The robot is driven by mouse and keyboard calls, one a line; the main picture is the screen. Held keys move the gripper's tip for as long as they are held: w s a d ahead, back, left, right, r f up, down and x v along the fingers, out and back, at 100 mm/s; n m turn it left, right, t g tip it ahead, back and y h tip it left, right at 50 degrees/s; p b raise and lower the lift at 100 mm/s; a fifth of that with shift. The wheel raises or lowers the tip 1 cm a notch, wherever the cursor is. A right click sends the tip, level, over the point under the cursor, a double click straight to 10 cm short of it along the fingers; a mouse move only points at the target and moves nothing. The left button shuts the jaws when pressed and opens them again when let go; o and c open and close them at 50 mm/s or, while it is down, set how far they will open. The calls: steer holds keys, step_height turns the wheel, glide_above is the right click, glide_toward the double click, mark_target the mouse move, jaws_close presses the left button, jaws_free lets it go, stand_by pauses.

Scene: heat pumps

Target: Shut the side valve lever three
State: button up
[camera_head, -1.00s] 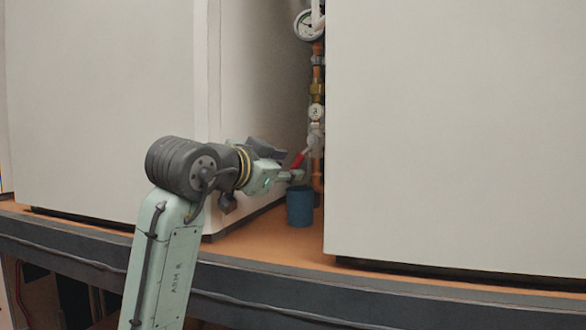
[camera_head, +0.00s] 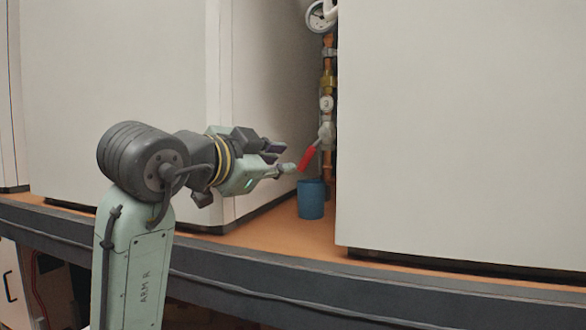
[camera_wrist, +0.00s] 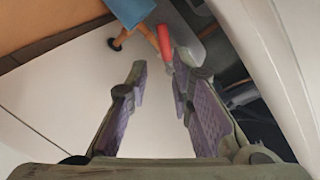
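The red side valve lever (camera_head: 307,158) slants down and left from a grey valve body (camera_head: 327,133) on the copper pipe, below a round white tag (camera_head: 326,103) that seems to read 3. I cannot tell whether a fingertip touches the lever.
A blue cup (camera_head: 311,200) stands on the orange shelf (camera_head: 270,232) under the lever; it also shows in the wrist view (camera_wrist: 132,10). A white cabinet (camera_head: 120,110) on the left and another (camera_head: 460,130) on the right leave a narrow gap. A gauge (camera_head: 320,16) sits above.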

mark_target(313, 150)
steer(key=d+f+m+b, duration=0.1)
steer(key=m, duration=0.3)
steer(key=s+d+f+m+b, duration=0.1)
steer(key=d+m, duration=0.1)
steer(key=m, duration=0.3)
steer(key=d+f+m+b, duration=0.1)
steer(key=d+m, duration=0.1)
steer(key=m, duration=0.2)
steer(key=shift+s+d+f+y, duration=0.1)
steer(key=shift+s+f+y, duration=0.1)
steer(key=shift+f+y, duration=0.15)
jaws_close()
steer(key=shift+d+f+m, duration=0.25)
steer(key=shift+d+m, duration=0.1)
steer(key=shift+m, duration=0.75)
steer(key=p+x, duration=0.1)
steer(key=x, duration=0.2)
steer(key=p+x, duration=0.1)
steer(key=x, duration=0.2)
steer(key=p+x, duration=0.1)
steer(key=x, duration=0.3)
steer(key=shift+r+p, duration=0.3)
steer(key=shift+r, duration=0.05)
steer(key=a, duration=0.1)
steer(key=a+r+p, duration=0.1)
steer(key=a, duration=0.1)
steer(key=shift+r+p, duration=0.3)
steer(key=shift+w+a, duration=0.15)
steer(key=shift+a, duration=0.1)
